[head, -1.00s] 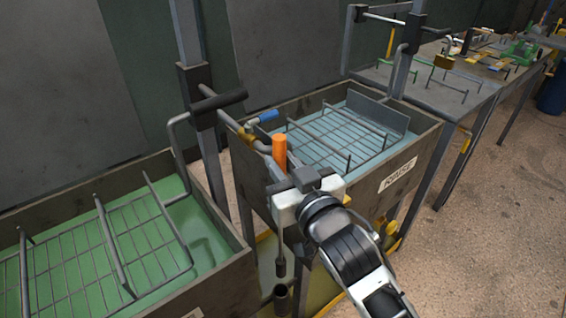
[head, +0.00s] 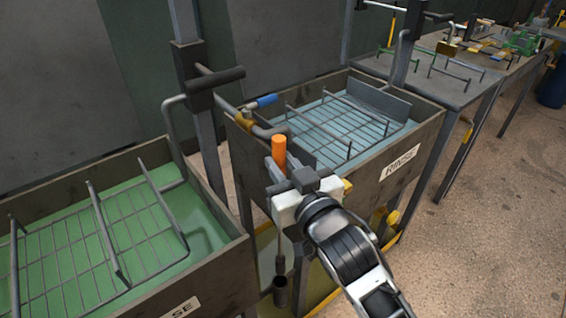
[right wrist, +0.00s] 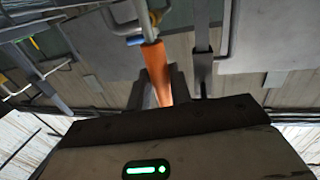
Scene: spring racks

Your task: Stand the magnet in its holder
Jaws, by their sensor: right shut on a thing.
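The magnet is a pick-up tool with an orange handle (head: 279,152) and a thin rod that ends in a dark tip (head: 280,264). My right gripper (head: 281,178) is shut on it below the top of the handle, and the rod hangs about upright. The holder, a dark open tube (head: 280,292), stands low between the two tanks. The tip appears just above the tube's mouth; I cannot tell whether they touch. In the right wrist view the orange handle (right wrist: 156,68) rises from between the fingers. My left gripper is not in view.
The rinse tank (head: 372,205) stands just behind and right of my right gripper. A tank with green liquid (head: 215,265) is at the left. A post with a black handle (head: 216,77) and a blue-handled tap (head: 266,100) are close behind the magnet.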

